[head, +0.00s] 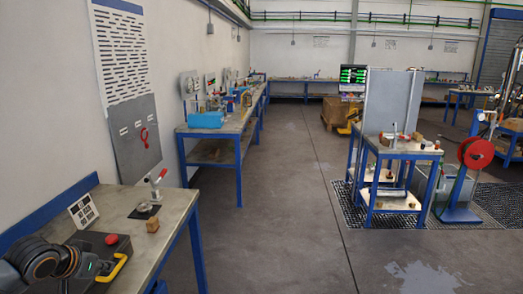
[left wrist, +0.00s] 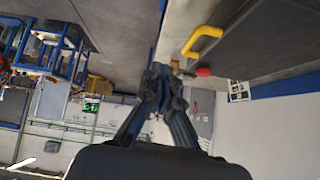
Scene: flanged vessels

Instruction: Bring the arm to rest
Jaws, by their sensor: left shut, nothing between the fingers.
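My left arm comes in at the bottom left of the head view, over the near bench (head: 172,232). My left gripper (left wrist: 160,75) shows best in the left wrist view, with its dark fingers together and nothing between them. In the head view only dark rounded parts of this arm show clearly, beside a black case (head: 88,247) with a yellow handle (head: 112,268). The same yellow handle (left wrist: 203,41) appears beside the fingers in the left wrist view. My right gripper is not in view.
The near bench also holds a red-handled clamp (head: 155,186), a wooden block (head: 152,225) and a white card with black squares (head: 83,211). A blue-legged table (head: 400,150) stands to the right near a red reel (head: 476,153). The floor between (head: 275,200) is clear.

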